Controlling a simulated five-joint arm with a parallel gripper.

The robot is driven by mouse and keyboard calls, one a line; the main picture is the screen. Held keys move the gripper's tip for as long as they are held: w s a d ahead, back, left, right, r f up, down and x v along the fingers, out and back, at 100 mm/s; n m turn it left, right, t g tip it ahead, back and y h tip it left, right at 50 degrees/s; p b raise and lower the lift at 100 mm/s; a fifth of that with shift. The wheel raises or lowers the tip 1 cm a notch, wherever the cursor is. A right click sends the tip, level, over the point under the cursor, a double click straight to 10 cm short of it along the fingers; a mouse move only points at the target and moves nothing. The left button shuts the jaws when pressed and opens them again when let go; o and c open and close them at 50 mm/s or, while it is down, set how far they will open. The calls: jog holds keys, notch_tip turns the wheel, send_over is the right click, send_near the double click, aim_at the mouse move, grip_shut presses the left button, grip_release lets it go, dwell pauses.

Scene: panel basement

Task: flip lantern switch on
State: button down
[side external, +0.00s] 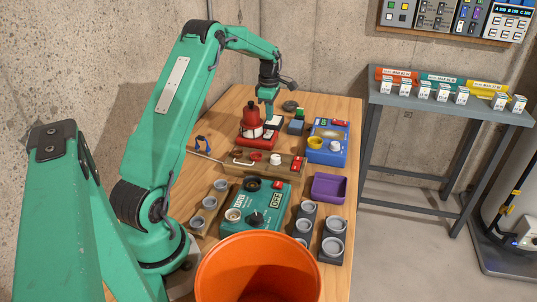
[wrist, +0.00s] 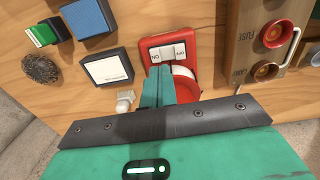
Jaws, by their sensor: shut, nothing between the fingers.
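The red lantern (side external: 249,125) stands on the wooden table, with a pale band around its middle. In the wrist view its red base (wrist: 190,48) carries a white two-part switch (wrist: 167,52). Small lettering on the switch is too small to read surely, and I cannot tell which way it is set. My gripper (side external: 268,112) points down beside the lantern. In the wrist view my gripper (wrist: 158,72) is shut and empty, its fingertips over the red base just below the switch. I cannot tell whether they touch. The fingers hide part of the lantern body.
A blue block (side external: 296,127) and a white-topped box (wrist: 106,69) are close by. A wooden fuse board (side external: 262,163), a blue box (side external: 328,146), a teal control box (side external: 240,217), a purple tray (side external: 328,188) and an orange bucket (side external: 258,268) crowd the table.

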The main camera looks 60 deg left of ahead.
notch_tip(320, 180, up, 9)
jog(key=shift+w+a, duration=0.45)
jog(key=shift+d+r, duration=0.1)
jog(key=shift+r, duration=0.05)
jog(key=s+d+r+m+t, duration=0.1)
jog(key=s+d+r+m, duration=0.25)
jog(key=d, duration=0.35)
jog(key=s+d+r+m+t, duration=0.1)
jog(key=s+d+r+m, duration=0.1)
jog(key=d+r+m, duration=0.4)
jog(key=s+d+r+m, duration=0.2)
jog(key=d+m, duration=0.1)
jog(key=d, duration=0.5)
jog(key=s+d+f+m+t, duration=0.1)
jog(key=s+d+f+m, duration=0.1)
jog(key=s+d+m, duration=0.5)
jog(key=s+d+f+m+t, duration=0.2)
jog(key=s+d+f+m, duration=0.1)
jog(key=s+d+m, duration=0.4)
jog(key=s, duration=0.3)
jog(key=shift+s+f, duration=0.2)
jog(key=shift+s, duration=0.05)
